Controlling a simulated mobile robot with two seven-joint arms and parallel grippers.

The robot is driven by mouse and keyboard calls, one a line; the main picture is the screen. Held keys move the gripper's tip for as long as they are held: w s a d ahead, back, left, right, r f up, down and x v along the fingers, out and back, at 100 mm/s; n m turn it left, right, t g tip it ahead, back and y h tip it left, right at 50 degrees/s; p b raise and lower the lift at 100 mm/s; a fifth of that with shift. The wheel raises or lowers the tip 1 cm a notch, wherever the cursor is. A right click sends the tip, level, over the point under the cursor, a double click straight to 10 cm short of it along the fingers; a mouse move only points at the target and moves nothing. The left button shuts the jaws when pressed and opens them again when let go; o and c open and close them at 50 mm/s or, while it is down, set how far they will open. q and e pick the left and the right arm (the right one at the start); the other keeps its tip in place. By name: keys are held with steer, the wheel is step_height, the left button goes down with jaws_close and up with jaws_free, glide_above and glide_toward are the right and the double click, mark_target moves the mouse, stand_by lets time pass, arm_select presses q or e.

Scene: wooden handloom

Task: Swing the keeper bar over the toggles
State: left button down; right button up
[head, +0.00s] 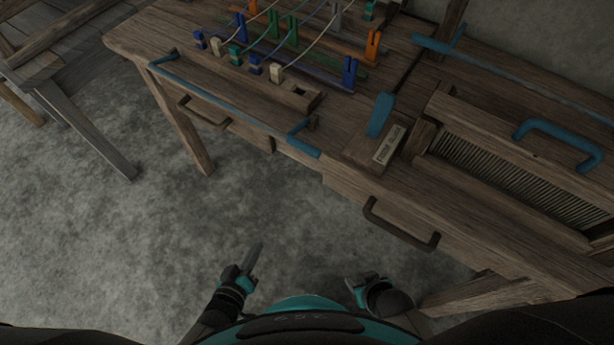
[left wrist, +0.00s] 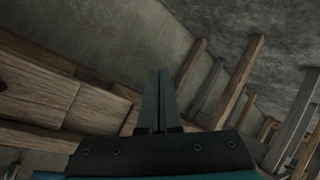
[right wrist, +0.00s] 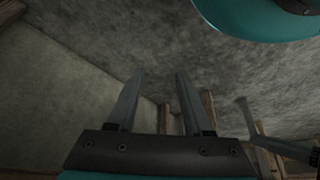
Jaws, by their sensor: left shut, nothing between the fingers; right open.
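A long blue bar (head: 225,100), which looks like the keeper bar, runs along the loom's front edge with bent ends. Several small toggles (head: 235,55) in blue, white and green stand in a row behind it, with cords running back from some of them. The bar lies in front of the toggles, not over them. My left gripper (head: 257,246) is shut and empty, below the table's front edge and apart from the bar; its fingers meet in the left wrist view (left wrist: 160,75). My right gripper (head: 352,285) is lower right, empty; its fingers are spread in the right wrist view (right wrist: 158,78).
A blue lever (head: 380,114) stands beside a labelled block (head: 388,145). A framed reed (head: 500,170) with a blue handle (head: 557,140) is at right. Dark handles (head: 400,228) project from the front. Another blue bar (head: 520,75) lies at upper right. The floor before the loom is clear.

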arm_select(q)
steer(key=w+d+r+n+t+h+b, duration=0.4)
steer(key=w+d+r+t+h+b, duration=0.15)
steer(key=r+b, duration=0.2)
steer(key=s+r+n+t+h+b, duration=0.3)
steer(key=s+r+t+h+b, duration=0.1)
steer(key=r+h+b, duration=0.3)
steer(key=shift+s+d+r+t+b, duration=0.3)
steer(key=shift+r+t+b, duration=0.1)
steer(key=shift+t+b, duration=0.2)
arm_select(e)
steer(key=w+a+r+t+y, duration=0.2)
steer(key=w+a+r+t, duration=0.2)
steer(key=w+r, duration=0.5)
step_height(320, 180, up, 2)
steer(key=shift+w+a+r+t, duration=0.2)
steer(key=shift+a+t, duration=0.1)
steer(key=shift+t, duration=0.3)
arm_select(q)
steer(key=x, duration=1.4)
arm_select(e)
steer(key=shift+w+a, duration=0.15)
steer(key=shift+a, duration=0.25)
